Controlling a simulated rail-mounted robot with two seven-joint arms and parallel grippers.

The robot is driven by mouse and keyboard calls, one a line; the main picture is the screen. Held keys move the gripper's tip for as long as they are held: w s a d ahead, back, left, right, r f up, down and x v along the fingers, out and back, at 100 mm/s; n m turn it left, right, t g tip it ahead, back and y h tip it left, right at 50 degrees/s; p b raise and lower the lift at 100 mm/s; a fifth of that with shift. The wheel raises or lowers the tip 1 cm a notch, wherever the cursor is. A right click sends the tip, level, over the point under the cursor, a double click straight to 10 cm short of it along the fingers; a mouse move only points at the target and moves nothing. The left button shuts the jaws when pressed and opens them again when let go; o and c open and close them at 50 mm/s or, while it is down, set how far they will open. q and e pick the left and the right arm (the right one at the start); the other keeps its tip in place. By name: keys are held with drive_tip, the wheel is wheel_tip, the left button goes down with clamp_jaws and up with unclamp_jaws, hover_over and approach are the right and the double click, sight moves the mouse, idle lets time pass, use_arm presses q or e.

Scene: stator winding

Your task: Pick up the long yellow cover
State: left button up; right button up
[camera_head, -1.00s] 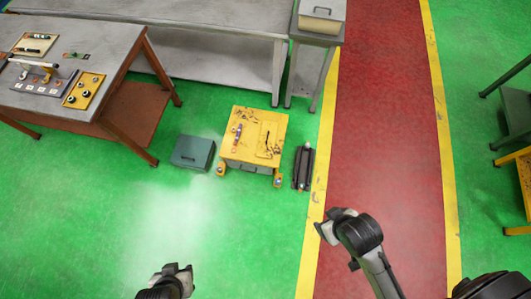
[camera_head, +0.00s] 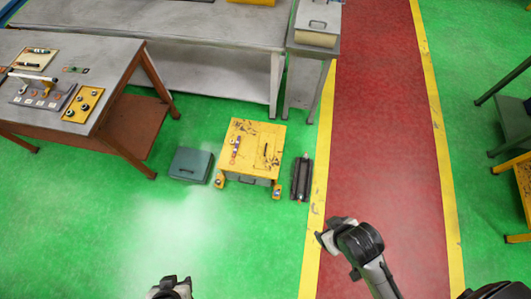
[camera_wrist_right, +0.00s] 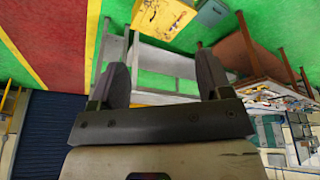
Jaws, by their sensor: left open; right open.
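A yellow piece (camera_head: 250,2) on the long grey bench is cut off by the top edge of the head view. I cannot tell whether it is the long yellow cover. My left gripper (camera_head: 172,284) is open and empty at the bottom of the head view, far from the bench. My right gripper (camera_head: 326,240) is over the red lane, and its jaws are small there. The right wrist view shows its two fingers (camera_wrist_right: 163,80) apart with nothing between them.
A low yellow table (camera_head: 252,150) with small tools stands on the green floor, between a grey-green box (camera_head: 190,165) and a dark long tool (camera_head: 302,179). The grey bench (camera_head: 190,22) stands behind; a brown-legged workbench (camera_head: 110,60) is at left. The near floor is clear.

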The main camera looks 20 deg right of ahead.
drive_tip(key=shift+a, duration=0.1)
drive_tip(key=c, duration=0.5)
